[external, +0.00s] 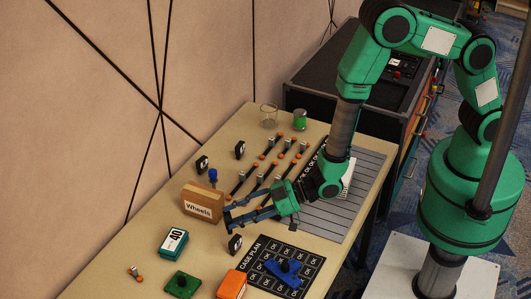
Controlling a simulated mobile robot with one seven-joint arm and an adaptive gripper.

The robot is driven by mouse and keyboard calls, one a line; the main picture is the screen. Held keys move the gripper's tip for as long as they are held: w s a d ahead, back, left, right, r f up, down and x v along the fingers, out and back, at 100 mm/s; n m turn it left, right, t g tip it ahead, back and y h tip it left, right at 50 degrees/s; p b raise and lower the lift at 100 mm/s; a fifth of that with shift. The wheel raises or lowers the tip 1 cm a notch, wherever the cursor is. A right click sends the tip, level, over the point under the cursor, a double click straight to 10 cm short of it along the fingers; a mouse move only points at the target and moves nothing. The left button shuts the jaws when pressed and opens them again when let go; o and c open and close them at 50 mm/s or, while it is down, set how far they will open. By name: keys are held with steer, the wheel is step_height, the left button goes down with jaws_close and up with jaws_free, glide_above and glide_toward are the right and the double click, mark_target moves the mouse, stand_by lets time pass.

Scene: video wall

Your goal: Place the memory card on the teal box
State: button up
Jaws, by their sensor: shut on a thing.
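The teal box (174,243) stands near the front left of the table, with a white label reading 40 on it. My gripper (229,217) is low over the table, just right of the Wheels box and to the upper right of the teal box. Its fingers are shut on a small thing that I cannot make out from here. I cannot pick out the memory card for certain. The teal box's top looks clear.
The brown Wheels box (202,203) stands close to my fingers. A small black piece (235,244) stands just below them. Green (182,285) and orange (232,285) blocks and a black case-plan mat (306,253) are in front.

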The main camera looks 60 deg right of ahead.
steer(key=shift+w+a+f+y, duration=0.3)
steer(key=shift+w+f, duration=0.1)
steer(key=shift+f, duration=0.05)
steer(key=shift+w+a, duration=0.1)
steer(key=b, duration=0.1)
glide_above(174, 244)
steer(key=s, duration=0.4)
steer(key=f, duration=0.2)
steer(key=shift+w+r, duration=0.15)
steer(key=shift+r, duration=0.1)
steer(key=shift+f+b, duration=0.5)
steer(key=shift+f, duration=1.25)
steer(key=shift+f, duration=0.1)
steer(key=o, duration=1)
steer(key=shift+o, duration=0.5)
